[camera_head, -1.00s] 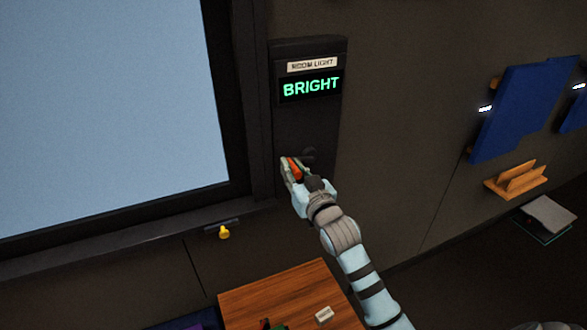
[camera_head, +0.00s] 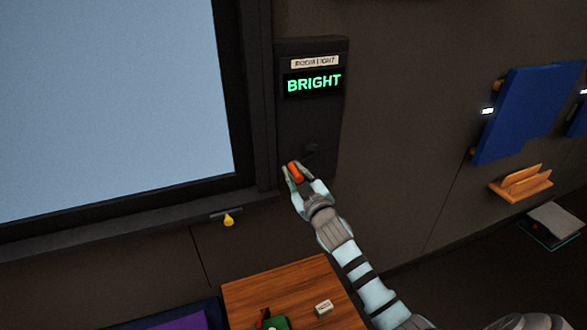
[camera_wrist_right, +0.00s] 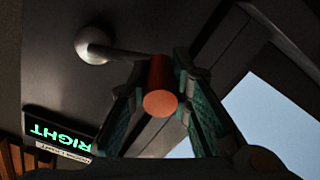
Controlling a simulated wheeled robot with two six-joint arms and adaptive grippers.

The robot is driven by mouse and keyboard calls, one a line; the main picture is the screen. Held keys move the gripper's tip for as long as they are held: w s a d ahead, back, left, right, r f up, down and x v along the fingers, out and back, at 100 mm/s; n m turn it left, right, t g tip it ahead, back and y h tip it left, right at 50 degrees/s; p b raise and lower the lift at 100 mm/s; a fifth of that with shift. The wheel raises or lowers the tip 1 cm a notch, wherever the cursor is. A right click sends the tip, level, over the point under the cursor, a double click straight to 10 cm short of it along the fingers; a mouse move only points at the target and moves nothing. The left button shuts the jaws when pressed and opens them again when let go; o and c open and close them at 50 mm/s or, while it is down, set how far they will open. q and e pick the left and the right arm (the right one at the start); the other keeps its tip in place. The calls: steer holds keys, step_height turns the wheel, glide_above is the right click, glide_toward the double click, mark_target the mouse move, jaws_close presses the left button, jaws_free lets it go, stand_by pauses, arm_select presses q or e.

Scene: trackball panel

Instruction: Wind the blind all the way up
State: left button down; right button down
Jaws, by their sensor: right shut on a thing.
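The crank's orange handle (camera_head: 295,173) is between the fingers of my right gripper (camera_head: 297,176), at the lower part of the dark wall panel (camera_head: 298,125). In the right wrist view the orange handle (camera_wrist_right: 160,88) shows end-on between the two fingers, and the crank's grey arm runs to a round hub (camera_wrist_right: 92,45). The panel's display (camera_head: 314,83) reads BRIGHT in green. The window (camera_head: 110,110) to the left shows a plain pale blue surface; I see no blind edge in it. My left gripper is not in view.
A small yellow knob (camera_head: 229,220) hangs under the window sill. A wooden table (camera_head: 285,285) with a small white block (camera_head: 323,307) stands below. Blue panels (camera_head: 525,110) and a wooden holder (camera_head: 522,183) are on the wall at right.

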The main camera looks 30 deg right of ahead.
steer(key=shift+d+f+n, duration=0.1)
steer(key=shift+f+n, duration=0.3)
steer(key=shift+n, duration=0.2)
steer(key=c, duration=1.6)
jaws_free()
steer(key=shift+d, duration=0.1)
steer(key=shift+o, duration=0.8)
steer(key=shift+s+d, duration=0.1)
steer(key=shift+a, duration=0.25)
steer(key=s+a, duration=0.1)
steer(key=s, duration=1)
steer(key=shift+s+a, duration=0.35)
steer(key=shift+a, duration=0.05)
